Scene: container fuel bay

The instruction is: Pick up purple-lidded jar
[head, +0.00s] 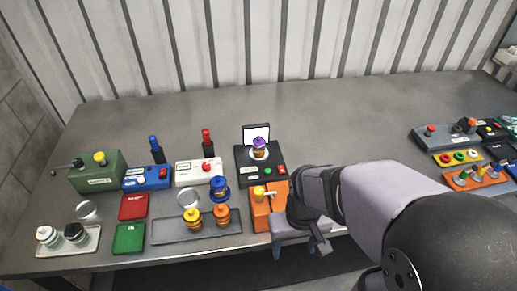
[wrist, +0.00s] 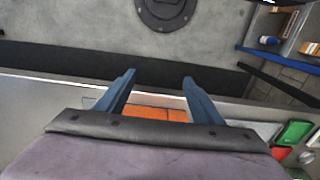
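The purple-lidded jar (head: 260,147) has an amber body and stands upright on a black device (head: 245,172), in front of its small white screen. It is not visible in the wrist view. My gripper (head: 294,250) is at the front edge of the table, to the front right of the jar and well apart from it. In the wrist view, the two blue fingers of my gripper (wrist: 158,78) are spread apart with nothing between their tips.
An orange box (head: 262,215) with a tap stands between my gripper and the black device. A tray (head: 175,233) with yellow- and orange-lidded jars and a blue-lidded jar (head: 219,188) are to the left. The table's back right is clear.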

